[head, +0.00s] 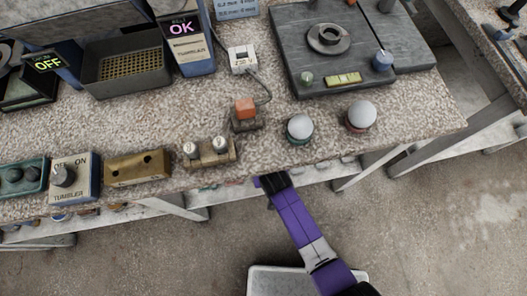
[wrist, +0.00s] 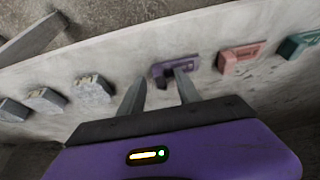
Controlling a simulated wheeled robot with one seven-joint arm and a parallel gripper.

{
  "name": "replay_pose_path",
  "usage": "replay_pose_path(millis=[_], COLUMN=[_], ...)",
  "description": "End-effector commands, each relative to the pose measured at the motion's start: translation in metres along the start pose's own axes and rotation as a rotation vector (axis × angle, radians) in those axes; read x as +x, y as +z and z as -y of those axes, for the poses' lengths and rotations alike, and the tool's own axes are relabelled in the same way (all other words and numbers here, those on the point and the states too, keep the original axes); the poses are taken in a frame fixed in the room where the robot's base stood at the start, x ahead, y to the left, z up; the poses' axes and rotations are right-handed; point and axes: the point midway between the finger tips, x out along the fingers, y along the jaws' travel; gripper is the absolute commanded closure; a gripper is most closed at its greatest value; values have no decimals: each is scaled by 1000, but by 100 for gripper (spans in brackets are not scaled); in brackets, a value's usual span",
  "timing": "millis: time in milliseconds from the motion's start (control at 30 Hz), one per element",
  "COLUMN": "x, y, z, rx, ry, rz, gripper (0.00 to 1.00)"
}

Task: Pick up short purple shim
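A small purple shim (wrist: 164,70) with a dark gap in its face lies on a pale shelf (wrist: 228,88) in the wrist view. My gripper (wrist: 160,80) is open, its two grey fingers pointing toward the shim. The right fingertip overlaps the shim in the picture; I cannot tell if it touches. Nothing is between the fingers near me. In the head view my gripper (head: 270,182) is at the workbench's front edge, and the purple shim cannot be made out there.
Along the shelf, a pink block (wrist: 238,58) and a teal block (wrist: 298,44) lie to the right, and several grey blocks (wrist: 92,88) to the left. The workbench (head: 400,130) overhangs the shelf.

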Motion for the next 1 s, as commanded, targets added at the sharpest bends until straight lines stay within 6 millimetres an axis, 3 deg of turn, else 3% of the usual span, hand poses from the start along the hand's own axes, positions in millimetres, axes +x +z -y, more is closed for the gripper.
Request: replay_pose_path(millis=[33,233,633,833,1000], x=[0,0,-2,-15,-26], y=[0,0,-1,-7,22], z=[0,0,0,0,-1], rx=[0,0,1,2,-2], ry=[0,0,0,0,1], rz=[0,0,0,-2,3], gripper=[62,100,100,100,100])
